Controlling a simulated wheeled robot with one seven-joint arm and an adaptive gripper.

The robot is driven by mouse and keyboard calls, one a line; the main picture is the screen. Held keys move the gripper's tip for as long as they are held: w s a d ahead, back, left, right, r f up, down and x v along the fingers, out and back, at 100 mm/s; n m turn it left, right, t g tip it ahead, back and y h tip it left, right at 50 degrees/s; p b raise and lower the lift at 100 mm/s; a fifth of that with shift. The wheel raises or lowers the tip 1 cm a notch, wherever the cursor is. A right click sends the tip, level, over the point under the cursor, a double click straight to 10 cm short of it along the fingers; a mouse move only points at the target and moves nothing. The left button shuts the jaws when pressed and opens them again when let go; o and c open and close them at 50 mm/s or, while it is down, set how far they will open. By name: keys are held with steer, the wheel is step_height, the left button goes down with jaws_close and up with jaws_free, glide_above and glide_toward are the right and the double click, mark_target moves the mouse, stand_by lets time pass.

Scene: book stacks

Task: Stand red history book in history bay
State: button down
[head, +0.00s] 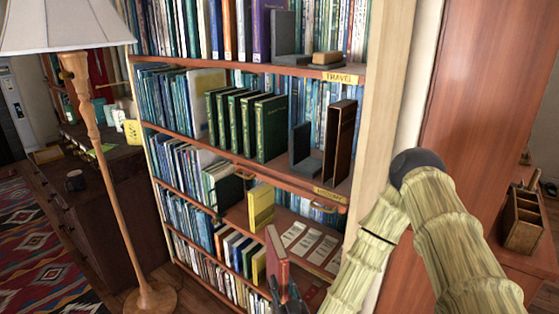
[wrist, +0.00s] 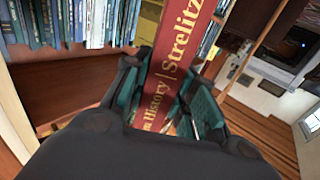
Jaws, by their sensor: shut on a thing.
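The red book (head: 277,256) is upright, slightly tilted, in front of the lower shelves in the head view. My gripper (head: 286,290) is shut on its lower part. In the wrist view the red book (wrist: 175,65) stands between the green finger pads of my gripper (wrist: 167,100), and its spine reads "History" and "Strelitz". In the head view, a shelf (head: 235,168) holds several green books (head: 270,128), a grey bookend (head: 302,150) and a dark brown book (head: 340,135). Its yellow label (head: 330,194) is too small to read surely.
The shelf above has a "TRAVEL" label (head: 340,77) and a dark bookend (head: 284,38). A yellow book (head: 260,206) stands on the shelf below, with white cards (head: 310,240) lying beside it. A floor lamp (head: 92,150) stands left, and the bookcase side panel (head: 385,100) bounds the right.

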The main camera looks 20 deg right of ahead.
steer(key=shift+s+a+f, duration=0.3)
steer(key=shift+a+f, duration=0.1)
steer(key=shift+f, duration=0.05)
steer(key=shift+s+a+f, duration=0.1)
steer(key=shift+s+f, duration=0.15)
steer(key=shift+f, duration=0.25)
steer(key=shift+s+f, duration=0.2)
steer(key=shift+f, duration=0.25)
